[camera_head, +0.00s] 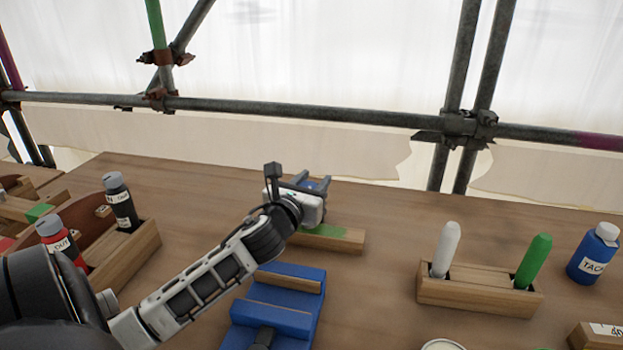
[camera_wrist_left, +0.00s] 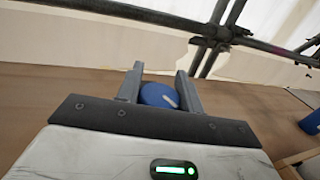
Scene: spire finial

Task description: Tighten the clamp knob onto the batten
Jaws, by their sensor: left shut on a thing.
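A round blue knob (camera_head: 311,184) with a pale mark on top sits between the fingers of my left gripper (camera_head: 315,182). In the left wrist view the knob (camera_wrist_left: 158,95) fills the gap between the two grey fingers, and the gripper is shut on it. What lies under the knob is hidden by my gripper. A wooden block (camera_head: 345,240) with a green patch is just in front of the gripper, partly covered by it. I cannot tell whether this is the batten or whether the knob touches it. My right gripper is not in view.
A blue fixture (camera_head: 268,318) holding a wooden strip (camera_head: 288,282) stands nearer. A wooden rack (camera_head: 475,297) with white and green markers is right, by a blue bottle (camera_head: 593,255). Bottles and wooden holders crowd the left. Scaffold tubes run behind the table. The table's back right is clear.

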